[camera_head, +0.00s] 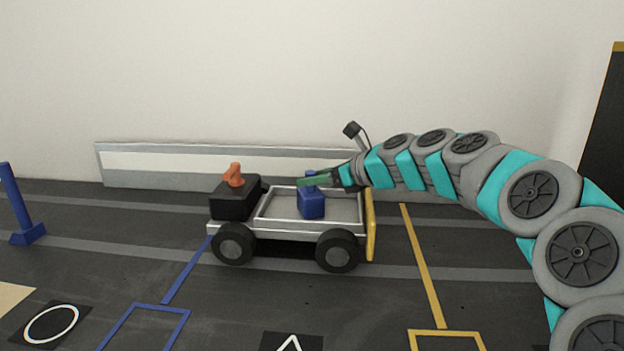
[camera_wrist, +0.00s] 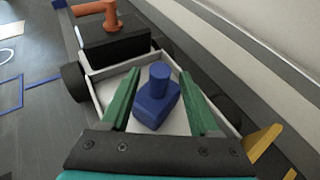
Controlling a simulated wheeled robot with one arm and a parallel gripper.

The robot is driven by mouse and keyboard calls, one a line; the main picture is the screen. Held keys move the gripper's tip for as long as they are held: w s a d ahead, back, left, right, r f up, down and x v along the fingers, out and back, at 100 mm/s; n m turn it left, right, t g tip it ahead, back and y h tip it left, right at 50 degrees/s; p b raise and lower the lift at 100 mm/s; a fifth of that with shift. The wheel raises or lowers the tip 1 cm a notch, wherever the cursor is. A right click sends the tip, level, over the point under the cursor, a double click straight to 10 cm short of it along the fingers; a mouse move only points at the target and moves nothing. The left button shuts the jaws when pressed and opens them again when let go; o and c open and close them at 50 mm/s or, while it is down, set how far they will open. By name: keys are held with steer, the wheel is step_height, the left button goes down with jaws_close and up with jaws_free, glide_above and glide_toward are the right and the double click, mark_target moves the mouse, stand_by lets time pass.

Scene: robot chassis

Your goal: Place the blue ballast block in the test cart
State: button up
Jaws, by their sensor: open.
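The blue ballast block (camera_head: 312,205) with a round knob on top stands upright inside the tray of the test cart (camera_head: 287,228). The cart is silver with black wheels. In the wrist view the block (camera_wrist: 157,112) sits between the two green fingers, with a gap on each side. My gripper (camera_head: 314,181) is open, level with the knob in the head view. In the wrist view my gripper (camera_wrist: 155,90) has its fingers apart over the cart tray (camera_wrist: 92,90). The fingers partly hide the tray walls.
A black box (camera_head: 234,203) with an orange knob (camera_head: 235,175) sits on the cart's left end. A yellow bar (camera_head: 371,225) is at its right end. A grey-white barrier (camera_head: 150,165) runs behind. A blue post (camera_head: 16,205) stands far left. The floor in front is clear, with painted lines.

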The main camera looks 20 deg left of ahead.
steer(key=p+v, duration=0.1)
steer(key=v, duration=1)
